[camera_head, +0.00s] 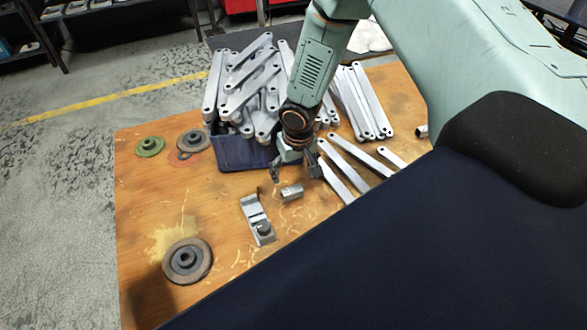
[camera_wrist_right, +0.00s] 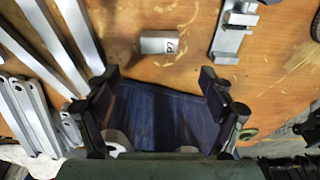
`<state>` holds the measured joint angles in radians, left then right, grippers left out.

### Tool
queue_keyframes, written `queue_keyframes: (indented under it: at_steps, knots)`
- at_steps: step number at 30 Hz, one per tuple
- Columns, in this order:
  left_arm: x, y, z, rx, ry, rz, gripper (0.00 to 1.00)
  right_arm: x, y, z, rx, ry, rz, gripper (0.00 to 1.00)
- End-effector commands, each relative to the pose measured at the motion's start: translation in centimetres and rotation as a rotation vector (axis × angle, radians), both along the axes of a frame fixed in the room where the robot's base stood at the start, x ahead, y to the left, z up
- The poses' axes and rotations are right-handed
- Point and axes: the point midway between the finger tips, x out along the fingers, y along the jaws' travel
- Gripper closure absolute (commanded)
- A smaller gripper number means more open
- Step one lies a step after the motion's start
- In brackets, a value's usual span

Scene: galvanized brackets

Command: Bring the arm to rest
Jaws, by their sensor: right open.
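My right arm comes down from the top of the head view. Its gripper (camera_head: 294,177) points down over the wooden table (camera_head: 150,205), just in front of a dark blue bin (camera_head: 238,157). In the right wrist view the gripper's two fingers (camera_wrist_right: 160,75) stand wide apart with nothing between them, and the blue bin wall (camera_wrist_right: 165,115) shows beyond. A small grey metal block (camera_head: 291,192) lies on the table close below the fingers; it also shows in the right wrist view (camera_wrist_right: 159,42). My left gripper is not in view.
Galvanized bars (camera_head: 255,85) are heaped in the bin, and more bars (camera_head: 362,105) lie to its right. A stepped metal bracket (camera_head: 257,218) lies near the block. Round discs (camera_head: 187,261) and a green one (camera_head: 149,147) lie left. The table's left middle is mostly clear.

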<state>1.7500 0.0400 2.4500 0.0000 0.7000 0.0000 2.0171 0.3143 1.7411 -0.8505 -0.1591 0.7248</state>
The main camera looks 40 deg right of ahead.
Motion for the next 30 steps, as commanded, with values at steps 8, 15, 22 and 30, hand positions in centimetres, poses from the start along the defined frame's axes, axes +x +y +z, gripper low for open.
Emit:
queue_keyframes:
  at_steps: [8, 15, 22, 30]
  knots:
    - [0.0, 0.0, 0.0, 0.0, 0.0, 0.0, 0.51, 0.0, 0.0, 0.0, 0.0, 0.0, 0.0, 0.18]
    - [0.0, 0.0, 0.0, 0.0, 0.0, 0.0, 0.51, 0.2, -0.1, -1.6, -0.001, 0.002, 0.0, 0.18]
    - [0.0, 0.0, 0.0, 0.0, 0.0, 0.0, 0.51, 0.6, -0.2, -4.8, 0.0, 0.002, -0.001, 0.18]
    - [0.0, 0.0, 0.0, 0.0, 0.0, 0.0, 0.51, 1.1, -0.3, -7.1, 0.0, 0.001, 0.0, 0.18]
